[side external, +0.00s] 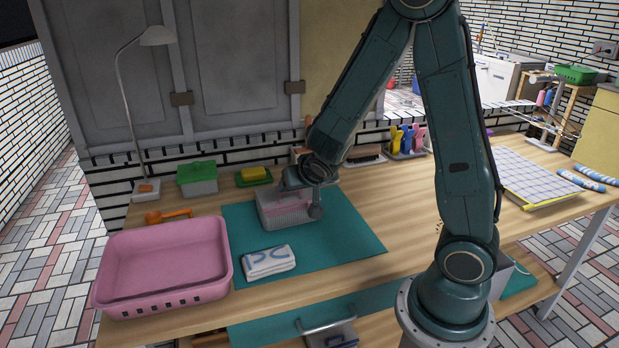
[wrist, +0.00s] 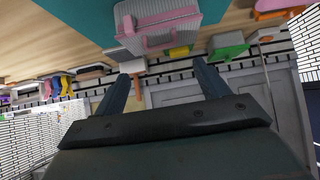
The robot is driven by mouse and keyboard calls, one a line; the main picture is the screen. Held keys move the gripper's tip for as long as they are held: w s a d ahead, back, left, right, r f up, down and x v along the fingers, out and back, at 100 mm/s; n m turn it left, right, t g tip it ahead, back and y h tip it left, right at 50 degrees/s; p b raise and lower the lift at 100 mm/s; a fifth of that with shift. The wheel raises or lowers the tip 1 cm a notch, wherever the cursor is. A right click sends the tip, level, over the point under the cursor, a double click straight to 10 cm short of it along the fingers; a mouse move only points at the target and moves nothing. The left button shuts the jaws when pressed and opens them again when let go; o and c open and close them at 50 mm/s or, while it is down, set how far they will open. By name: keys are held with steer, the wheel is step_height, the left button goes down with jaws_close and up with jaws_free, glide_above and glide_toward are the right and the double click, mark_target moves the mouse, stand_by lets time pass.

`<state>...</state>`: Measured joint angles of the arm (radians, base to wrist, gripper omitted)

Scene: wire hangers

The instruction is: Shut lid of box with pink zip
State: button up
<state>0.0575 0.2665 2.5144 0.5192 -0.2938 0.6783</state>
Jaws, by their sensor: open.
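The grey ribbed box with a pink zip (side external: 282,213) stands on the teal mat (side external: 345,236) at the middle of the bench. In the wrist view the box (wrist: 185,14) appears at the top, upside down, with its pink zip strip (wrist: 165,22) towards me. I cannot tell how far its lid is open. My gripper (wrist: 163,78) is open and empty, its two fingers apart and pointing towards the box. In the side external view my wrist hangs at the box's upper right and hides part of it; the fingertips are not clear there.
A pink basket (side external: 165,262) and a folded white-blue cloth (side external: 269,261) lie in front. A green-lidded tub (side external: 197,179), a yellow sponge (side external: 254,174) and a lamp (side external: 157,37) stand behind left. The mat right of the box is clear.

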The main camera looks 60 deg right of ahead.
steer(key=shift+v, duration=1.2)
steer(key=shift+a, duration=0.1)
steer(key=s+a+r+n+y, duration=0.3)
steer(key=s+a+r, duration=0.3)
steer(key=s, duration=0.2)
steer(key=s+a+r+n+g+y, duration=0.1)
steer(key=s+a+r+n+y, duration=0.2)
steer(key=s+a+r+n, duration=0.2)
steer(key=s+a+r, duration=0.2)
steer(key=s, duration=0.2)
steer(key=shift+s+n+y, duration=0.2)
steer(key=shift+n+y, duration=0.1)
steer(key=shift+a+r, duration=0.1)
steer(key=shift+a, duration=0.05)
stand_by(1.1)
